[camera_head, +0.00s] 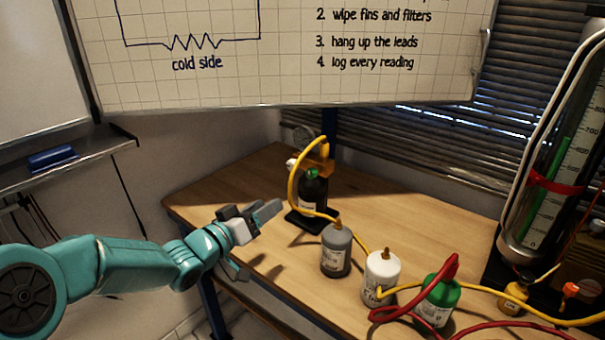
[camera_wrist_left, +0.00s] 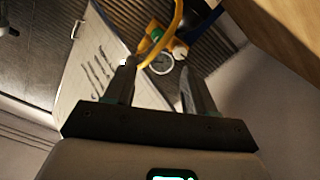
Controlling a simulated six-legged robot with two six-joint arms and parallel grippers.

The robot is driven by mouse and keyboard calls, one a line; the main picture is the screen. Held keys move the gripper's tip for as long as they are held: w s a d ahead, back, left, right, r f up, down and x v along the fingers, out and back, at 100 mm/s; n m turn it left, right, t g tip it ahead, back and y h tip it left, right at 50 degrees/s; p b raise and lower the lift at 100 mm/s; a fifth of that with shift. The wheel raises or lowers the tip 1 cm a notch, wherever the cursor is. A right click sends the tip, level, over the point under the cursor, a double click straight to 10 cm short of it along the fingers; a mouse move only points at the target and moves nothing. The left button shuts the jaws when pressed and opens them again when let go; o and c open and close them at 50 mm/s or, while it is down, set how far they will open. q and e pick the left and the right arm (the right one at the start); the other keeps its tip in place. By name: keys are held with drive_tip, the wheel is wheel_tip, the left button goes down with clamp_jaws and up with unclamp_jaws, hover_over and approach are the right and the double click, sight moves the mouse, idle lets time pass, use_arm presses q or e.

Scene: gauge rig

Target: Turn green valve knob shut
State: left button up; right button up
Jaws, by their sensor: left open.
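In the left wrist view the green knob (camera_wrist_left: 157,35) shows small beyond the fingertips, next to a round gauge and a yellow hose. My left gripper (camera_head: 257,232) is open and empty, to the left of the dark bottle and apart from it. In the left wrist view its two fingers (camera_wrist_left: 158,70) stand apart with nothing between them. My right gripper is not in view.
Grey (camera_head: 336,252), white (camera_head: 381,277) and green (camera_head: 438,298) bottles stand in front of the dark one. A yellow hose (camera_head: 293,187) loops down beside the dark bottle. A red hose (camera_head: 385,316) lies at front right. A tall gauge cylinder (camera_head: 545,190) stands at right.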

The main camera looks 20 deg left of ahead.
sight(309, 175)
use_arm(q)
drive_tip(key=x, duration=0.5)
drive_tip(key=p+x, duration=0.1)
drive_tip(key=x, duration=0.4)
drive_tip(key=p+x, duration=0.1)
drive_tip(key=x, duration=0.5)
drive_tip(key=shift+d+r, duration=0.15)
drive_tip(key=shift+r, duration=0.2)
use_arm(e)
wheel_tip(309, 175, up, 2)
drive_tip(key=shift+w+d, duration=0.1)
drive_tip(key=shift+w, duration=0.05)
use_arm(q)
clamp_jaws()
